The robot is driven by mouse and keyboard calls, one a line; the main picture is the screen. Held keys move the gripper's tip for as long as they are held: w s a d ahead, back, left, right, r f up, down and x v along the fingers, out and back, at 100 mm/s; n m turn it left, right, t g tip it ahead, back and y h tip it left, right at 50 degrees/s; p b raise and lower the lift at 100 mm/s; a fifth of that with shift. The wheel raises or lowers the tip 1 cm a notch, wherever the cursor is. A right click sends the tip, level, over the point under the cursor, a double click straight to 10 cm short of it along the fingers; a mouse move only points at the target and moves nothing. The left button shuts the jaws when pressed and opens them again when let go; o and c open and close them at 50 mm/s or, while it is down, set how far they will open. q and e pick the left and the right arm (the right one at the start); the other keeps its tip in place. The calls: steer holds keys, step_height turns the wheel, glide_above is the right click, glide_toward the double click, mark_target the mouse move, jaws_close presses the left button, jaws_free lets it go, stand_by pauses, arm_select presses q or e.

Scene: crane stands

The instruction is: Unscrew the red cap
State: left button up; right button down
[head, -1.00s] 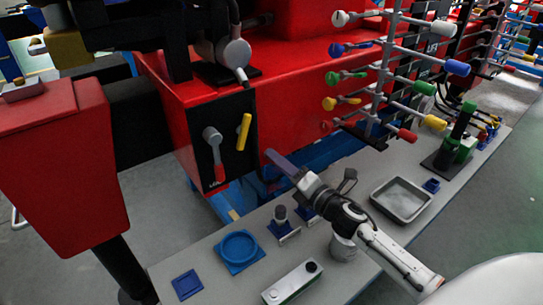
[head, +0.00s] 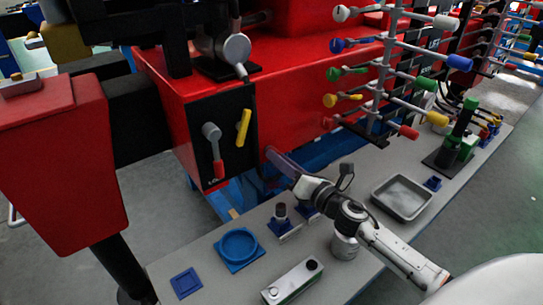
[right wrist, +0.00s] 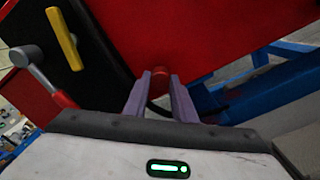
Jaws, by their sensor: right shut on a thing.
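The red cap (right wrist: 160,72) shows in the right wrist view as a small red round end between the tips of my two purple fingers, against the red machine's lower side. My right gripper (right wrist: 160,78) is shut on it. In the head view my right gripper (head: 271,153) reaches to the lower edge of the red machine, and its fingers hide the cap there. My left gripper is in neither view.
The red machine (head: 300,80) carries a black panel with a red-tipped lever (head: 214,150) and a yellow handle (head: 243,127). A grey bench (head: 330,262) below holds a blue round dish (head: 238,247), a grey tray (head: 402,198) and small stands. A rack with coloured knobs stands to the right.

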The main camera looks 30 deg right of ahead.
steer(key=shift+n, duration=0.3)
steer(key=shift+s+d+n+b, duration=0.15)
steer(key=shift+s+n+b, duration=0.35)
steer(key=shift+s+n, duration=1.55)
